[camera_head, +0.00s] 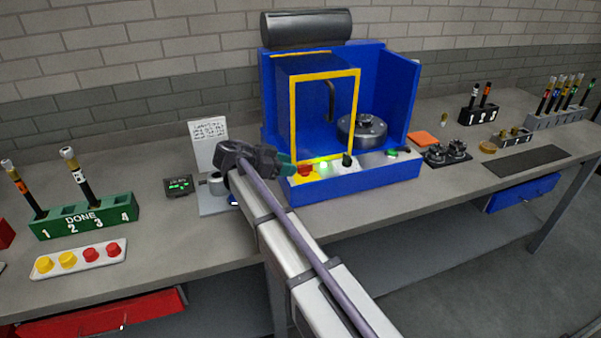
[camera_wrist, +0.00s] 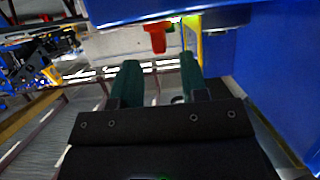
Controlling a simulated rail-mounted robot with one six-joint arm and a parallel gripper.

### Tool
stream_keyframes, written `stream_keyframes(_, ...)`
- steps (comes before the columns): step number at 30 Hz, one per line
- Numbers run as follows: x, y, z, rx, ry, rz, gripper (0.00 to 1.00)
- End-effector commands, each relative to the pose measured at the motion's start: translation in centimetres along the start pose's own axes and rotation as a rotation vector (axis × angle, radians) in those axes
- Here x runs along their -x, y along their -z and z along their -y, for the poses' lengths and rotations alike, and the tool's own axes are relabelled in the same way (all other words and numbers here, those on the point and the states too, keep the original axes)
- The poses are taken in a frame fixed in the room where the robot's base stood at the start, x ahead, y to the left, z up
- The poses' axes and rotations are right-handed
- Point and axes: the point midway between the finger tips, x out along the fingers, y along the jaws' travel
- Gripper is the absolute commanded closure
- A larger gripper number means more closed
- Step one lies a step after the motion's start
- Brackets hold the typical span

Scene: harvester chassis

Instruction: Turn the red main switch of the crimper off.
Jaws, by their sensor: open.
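The crimper (camera_head: 387,188) is a blue machine with a yellow-framed front opening. Its red switch (camera_head: 306,170) sits at the left end of the front panel, next to a lit green lamp (camera_head: 323,165). My gripper (camera_head: 287,167) is at the panel's left end, close to the red switch and partly overlapping it in the head view. In the wrist view my open gripper (camera_wrist: 160,70) has two green fingers spread apart and nothing between them. The red switch (camera_wrist: 157,37) shows as a T-shaped handle just beyond the fingertips, between their lines. I cannot tell whether they touch.
A grey stand with a white note card (camera_head: 208,130) is left of the crimper, beside a small display (camera_head: 180,186). A green numbered rack (camera_head: 83,216) holding tools stands farther left. A black fixture (camera_head: 447,154) and an orange pad (camera_head: 425,139) lie to the right.

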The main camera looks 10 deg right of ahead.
Motion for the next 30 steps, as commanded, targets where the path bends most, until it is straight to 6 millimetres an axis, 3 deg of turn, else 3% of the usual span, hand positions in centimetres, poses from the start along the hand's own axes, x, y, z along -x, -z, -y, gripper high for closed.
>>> stream_keyframes(3,-2.8,-0.4,-0.1,0.000,-0.002,0.000,0.60)
stream_keyframes(8,-4.6,-0.2,0.0,0.001,0.000,0.001,0.60)
stream_keyframes(16,-4.8,0.0,0.0,0.002,0.001,0.001,0.61)
stream_keyframes(25,-4.7,0.0,0.0,0.002,0.001,0.001,0.89)
stream_keyframes(30,-4.7,0.0,0.0,0.004,0.006,0.001,0.90)
